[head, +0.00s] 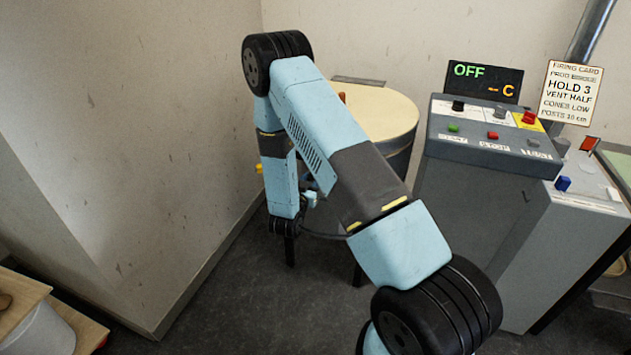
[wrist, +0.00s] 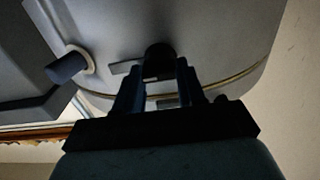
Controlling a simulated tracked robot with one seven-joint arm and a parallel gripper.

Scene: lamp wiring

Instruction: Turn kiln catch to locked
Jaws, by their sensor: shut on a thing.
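The kiln (head: 392,112) is a round drum with a cream lid, standing behind my arm in the head view. In the wrist view its grey curved wall (wrist: 215,35) fills the upper part, with a thin brass line across it. My gripper (wrist: 158,72) is shut on a dark rounded knob, which looks like the kiln catch (wrist: 158,54). A flat grey bar shows beside the knob. The fingers hide part of the catch, and its locked or unlocked setting cannot be read. In the head view my arm hides the catch and the grip.
A dark peg (wrist: 68,67) in a pale ring sticks out of the kiln wall left of the catch. A grey control box (head: 490,135) with buttons stands right of the kiln, under a display reading OFF (head: 484,82). A wall (head: 130,110) rises close on the left.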

